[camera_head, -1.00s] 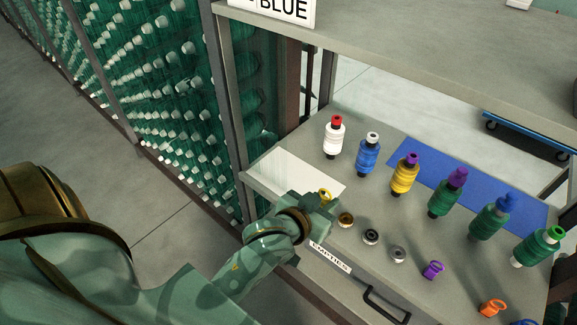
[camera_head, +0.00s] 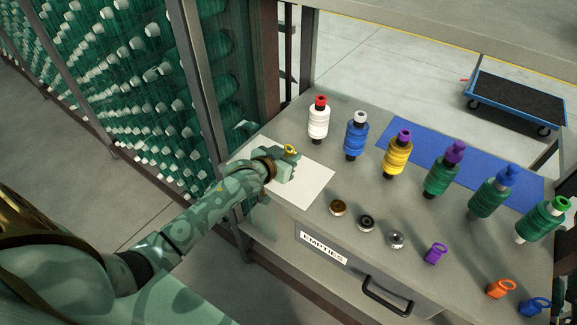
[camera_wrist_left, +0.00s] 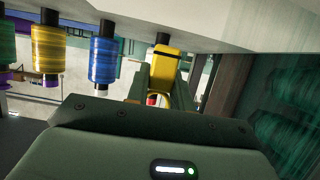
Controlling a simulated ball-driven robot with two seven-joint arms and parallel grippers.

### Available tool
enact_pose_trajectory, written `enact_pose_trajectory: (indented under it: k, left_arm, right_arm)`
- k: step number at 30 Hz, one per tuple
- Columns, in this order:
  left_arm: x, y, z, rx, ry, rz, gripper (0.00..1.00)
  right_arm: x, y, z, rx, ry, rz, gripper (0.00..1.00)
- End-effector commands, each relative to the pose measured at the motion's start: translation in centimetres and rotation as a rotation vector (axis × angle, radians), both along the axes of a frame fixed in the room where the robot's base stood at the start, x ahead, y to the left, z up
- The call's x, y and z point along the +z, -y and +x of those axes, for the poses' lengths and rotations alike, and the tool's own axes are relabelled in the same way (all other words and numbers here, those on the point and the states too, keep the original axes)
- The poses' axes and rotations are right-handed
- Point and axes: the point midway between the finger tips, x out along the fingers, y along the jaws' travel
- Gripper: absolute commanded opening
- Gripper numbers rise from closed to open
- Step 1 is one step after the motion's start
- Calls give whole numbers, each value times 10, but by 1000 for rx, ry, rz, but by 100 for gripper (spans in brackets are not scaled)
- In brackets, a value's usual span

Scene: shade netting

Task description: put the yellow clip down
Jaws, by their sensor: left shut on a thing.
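The yellow clip (camera_head: 290,150) is held at the tip of my left gripper (camera_head: 286,160), which is shut on it. In the head view both are over the white sheet (camera_head: 312,182) at the left end of the table; whether the clip touches the sheet cannot be told. The left wrist view shows the clip (camera_wrist_left: 168,66) large and upright between the fingers (camera_wrist_left: 162,85), hiding part of the white-wound spool behind it. My right gripper is not in view.
Spools stand in a row: white (camera_head: 319,120), blue (camera_head: 355,138), yellow (camera_head: 397,157) and green ones beyond. Small bobbins (camera_head: 338,208) and purple (camera_head: 435,254), orange (camera_head: 502,289) and blue (camera_head: 534,307) clips lie along the front. The sheet's right part is clear.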

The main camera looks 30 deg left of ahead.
Motion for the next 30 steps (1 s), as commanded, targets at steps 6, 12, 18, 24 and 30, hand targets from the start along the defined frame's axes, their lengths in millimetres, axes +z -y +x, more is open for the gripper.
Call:
enact_pose_trajectory:
  k: [6, 12, 18, 24, 30]
  left_arm:
    - [-35, -7, 3, 1, -4, 0, 1]
    - [-38, -7, 3, 1, 1, 0, 1]
    - [-40, -6, 3, 0, 0, 0, 1]
    - [-41, -6, 3, 0, 0, 0, 45]
    - [-39, -6, 3, 0, 1, 0, 45]
  right_arm:
    - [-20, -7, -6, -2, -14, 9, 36]
    - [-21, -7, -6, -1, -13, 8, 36]
    - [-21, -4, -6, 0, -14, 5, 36]
    - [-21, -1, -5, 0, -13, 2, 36]
    - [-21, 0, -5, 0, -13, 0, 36]
